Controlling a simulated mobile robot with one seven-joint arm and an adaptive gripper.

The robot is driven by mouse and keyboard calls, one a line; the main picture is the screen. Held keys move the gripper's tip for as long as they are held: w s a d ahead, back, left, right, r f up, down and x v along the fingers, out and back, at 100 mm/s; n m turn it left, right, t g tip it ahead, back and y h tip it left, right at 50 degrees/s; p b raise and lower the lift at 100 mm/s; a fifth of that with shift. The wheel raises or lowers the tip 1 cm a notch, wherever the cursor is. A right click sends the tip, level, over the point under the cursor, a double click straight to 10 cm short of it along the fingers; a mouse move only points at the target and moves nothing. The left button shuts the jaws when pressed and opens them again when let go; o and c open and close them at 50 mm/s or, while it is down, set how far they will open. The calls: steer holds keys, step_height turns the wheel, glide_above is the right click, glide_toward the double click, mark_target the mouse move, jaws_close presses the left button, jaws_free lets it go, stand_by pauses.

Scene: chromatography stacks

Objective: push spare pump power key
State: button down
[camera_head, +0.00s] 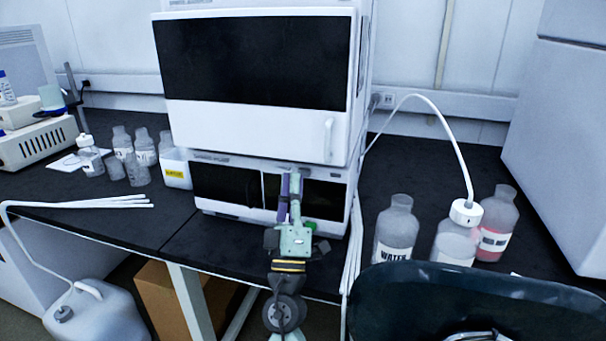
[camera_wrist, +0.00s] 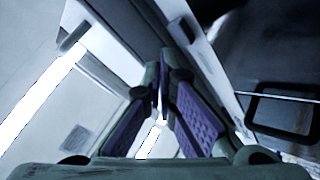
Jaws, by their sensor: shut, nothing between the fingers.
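A white stack of instruments with dark fronts stands on the black bench. Its lower unit (camera_head: 228,186) has dark front panels, and the larger upper unit (camera_head: 250,130) sits on it. I cannot tell which unit is the spare pump, and no power key can be made out. My gripper (camera_head: 290,176) is in front of the lower unit, purple-padded fingers pointing up and covering part of its front. I cannot tell whether it touches. In the wrist view the fingertips of my gripper (camera_wrist: 162,68) are together, shut and empty, with pale panels and a dark strip beyond.
Bottles, one labelled WATER (camera_head: 396,232), stand on the bench right of the stack, with a white tube (camera_head: 440,115) arching to a capped bottle. More bottles (camera_head: 135,150) stand to the left. A jug (camera_head: 95,310) is below.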

steer(key=shift+w, duration=0.15)
steer(key=shift+w+d, duration=0.15)
steer(key=shift+w, duration=0.15)
steer(key=shift+w+d+b, duration=0.15)
steer(key=shift+w+b, duration=0.3)
steer(key=shift+w, duration=0.05)
stand_by(0.6)
steer(key=shift+s, duration=0.2)
steer(key=shift+s+a, duration=0.3)
steer(key=shift+s, duration=0.45)
steer(key=shift+s, duration=0.15)
steer(key=s, duration=0.1)
steer(key=s+a, duration=0.1)
steer(key=s, duration=0.3)
steer(key=shift+s+a+p, duration=0.2)
steer(key=shift+a+p, duration=0.15)
steer(key=shift+a, duration=0.05)
steer(key=c, duration=2.4)
jaws_free()
